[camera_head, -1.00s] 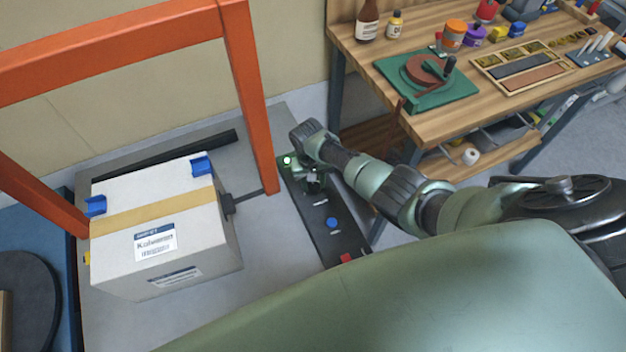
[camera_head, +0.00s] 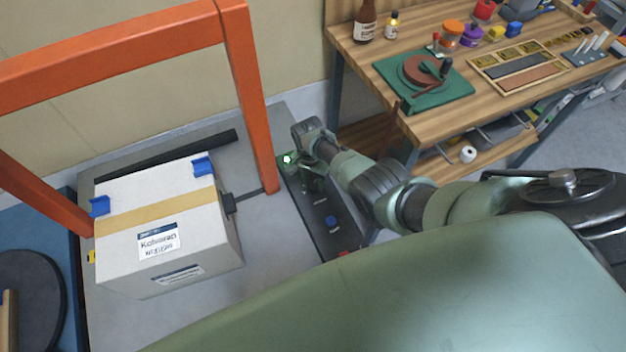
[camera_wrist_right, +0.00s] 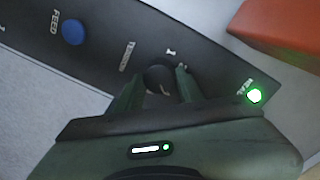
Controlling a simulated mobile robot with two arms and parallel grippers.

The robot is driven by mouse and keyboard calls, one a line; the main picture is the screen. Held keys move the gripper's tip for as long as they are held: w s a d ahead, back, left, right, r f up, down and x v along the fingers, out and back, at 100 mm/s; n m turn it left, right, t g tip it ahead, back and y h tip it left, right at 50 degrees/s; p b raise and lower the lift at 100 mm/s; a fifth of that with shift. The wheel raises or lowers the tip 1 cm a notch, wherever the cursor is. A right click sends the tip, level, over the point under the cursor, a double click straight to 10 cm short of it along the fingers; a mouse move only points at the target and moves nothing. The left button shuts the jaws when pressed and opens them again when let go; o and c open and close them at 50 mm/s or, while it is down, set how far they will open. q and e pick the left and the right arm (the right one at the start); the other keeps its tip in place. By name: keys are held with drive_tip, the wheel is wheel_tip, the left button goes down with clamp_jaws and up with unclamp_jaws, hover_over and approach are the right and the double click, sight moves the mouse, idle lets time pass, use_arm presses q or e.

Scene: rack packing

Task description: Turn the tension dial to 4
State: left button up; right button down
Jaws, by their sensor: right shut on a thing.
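The tension dial (camera_wrist_right: 159,77) is a dark round knob on the black control panel (camera_wrist_right: 108,37), next to a partly readable label, in the right wrist view. My right gripper (camera_wrist_right: 160,84) has its two fingers on either side of the dial and is shut on it. The fingers hide much of the dial, and I cannot tell which number it points at. In the head view, my right gripper (camera_head: 314,180) reaches down onto the panel (camera_head: 338,240) and hides the dial. My left gripper is not in view.
A wooden workbench (camera_head: 375,45) with tools stands at the upper right.

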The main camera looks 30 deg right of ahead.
sight(312, 183)
drive_tip(key=shift+m, duration=0.3)
drive_tip(key=c, duration=0.9)
unclamp_jaws()
drive_tip(key=r+p, duration=0.1)
drive_tip(key=r, duration=0.2)
drive_tip(key=r+p, duration=0.1)
drive_tip(key=r, duration=0.2)
drive_tip(key=shift+w+a+r, duration=0.1)
drive_tip(key=shift+w+r, duration=0.1)
drive_tip(key=shift+r, duration=0.7)
drive_tip(key=shift+s, duration=0.1)
